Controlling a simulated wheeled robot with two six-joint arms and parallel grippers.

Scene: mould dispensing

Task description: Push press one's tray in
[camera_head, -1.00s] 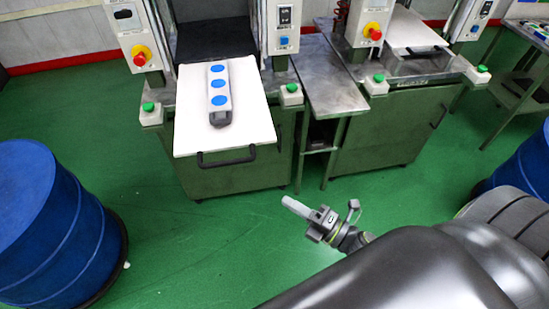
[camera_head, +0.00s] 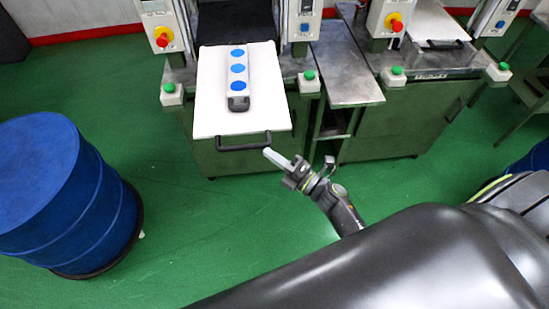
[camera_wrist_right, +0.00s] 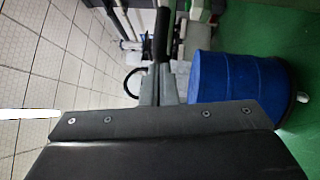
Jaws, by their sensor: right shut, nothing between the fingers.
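A white tray (camera_head: 212,115) sticks out of the front of the left press. Its black handle (camera_head: 243,146) is on the near edge. A grey mould with blue round tops (camera_head: 238,70) lies on the tray. My right gripper (camera_head: 268,153) is shut and empty, with its pale fingertips close to the right end of the handle. I cannot tell whether they touch it. In the right wrist view the gripper's dark body fills the bottom, and a pale finger (camera_wrist_right: 28,114) shows at the left. My left gripper is not in view.
A blue barrel (camera_head: 40,180) stands at the left; a blue barrel (camera_wrist_right: 228,78) also shows in the right wrist view. A metal side table (camera_head: 345,75) stands between the presses. The right press has its own white tray (camera_head: 432,22). Green floor is clear before the left press.

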